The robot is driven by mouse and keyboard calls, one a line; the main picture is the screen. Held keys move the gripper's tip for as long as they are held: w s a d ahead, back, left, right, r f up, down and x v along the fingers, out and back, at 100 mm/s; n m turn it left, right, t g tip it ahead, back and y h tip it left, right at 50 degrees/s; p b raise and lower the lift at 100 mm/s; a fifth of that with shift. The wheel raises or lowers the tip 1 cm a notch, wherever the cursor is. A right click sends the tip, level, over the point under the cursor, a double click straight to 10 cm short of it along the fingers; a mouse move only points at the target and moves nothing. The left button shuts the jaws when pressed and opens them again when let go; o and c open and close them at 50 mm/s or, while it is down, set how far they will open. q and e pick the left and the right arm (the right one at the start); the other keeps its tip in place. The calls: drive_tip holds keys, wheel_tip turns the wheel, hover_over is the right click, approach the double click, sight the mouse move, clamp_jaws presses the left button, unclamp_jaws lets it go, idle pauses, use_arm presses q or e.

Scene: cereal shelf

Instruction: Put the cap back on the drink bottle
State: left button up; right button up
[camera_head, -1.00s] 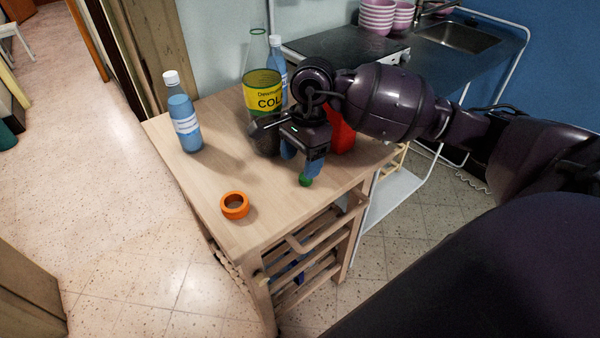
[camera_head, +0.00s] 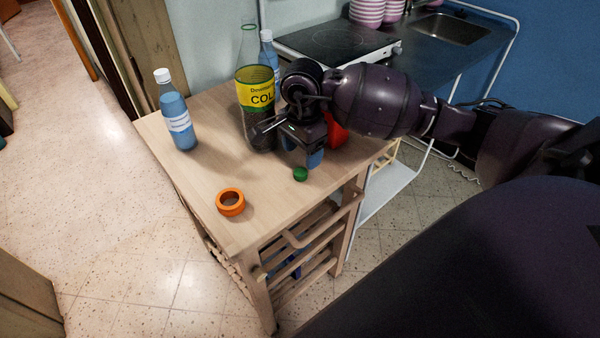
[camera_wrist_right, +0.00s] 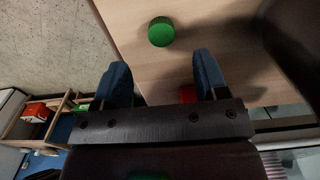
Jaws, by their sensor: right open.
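The green cap (camera_head: 300,174) lies on the wooden table top near its right front edge. It also shows in the right wrist view (camera_wrist_right: 161,31), ahead of the fingertips and apart from them. My right gripper (camera_head: 303,157) is open and empty just behind the cap; its two blue fingers show in the right wrist view (camera_wrist_right: 160,75). The large cola bottle (camera_head: 258,112), with a yellow and green label, stands upright behind and left of the gripper. Its top (camera_head: 249,42) is clear and narrow, with no cap seen on it. My left gripper is not in view.
An orange ring (camera_head: 230,202) lies near the table's front edge. A capped blue water bottle (camera_head: 177,112) stands at the left, another (camera_head: 267,50) behind the cola bottle. A red object (camera_head: 337,131) stands behind my gripper. The table's middle left is clear.

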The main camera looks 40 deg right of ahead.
sight(301, 171)
drive_tip(key=shift+f, duration=0.35)
drive_tip(key=shift+w+a+f, duration=0.1)
drive_tip(key=shift+f, duration=2.5)
drive_tip(key=c, duration=1)
